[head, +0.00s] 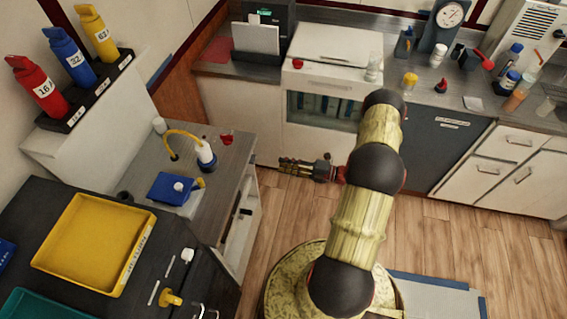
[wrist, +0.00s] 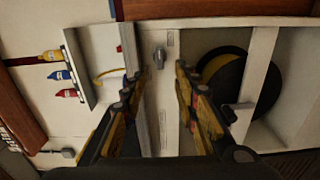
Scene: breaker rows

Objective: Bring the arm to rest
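My arm (head: 357,228) rises from my round base and bends at black joints. My gripper (head: 284,165) points left in the head view, above the wooden floor and beside the grey-topped side counter (head: 233,150). In the wrist view my gripper (wrist: 155,82) shows two yellow and black fingers apart, with nothing between them. It is open and touches nothing that I can see. Part of the forearm is hidden behind the upper arm in the head view.
A yellow tray (head: 92,245) lies on the dark bench. Red, blue and yellow numbered bottles stand on a black rack (head: 100,88). A long back counter (head: 330,14) carries several bottles.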

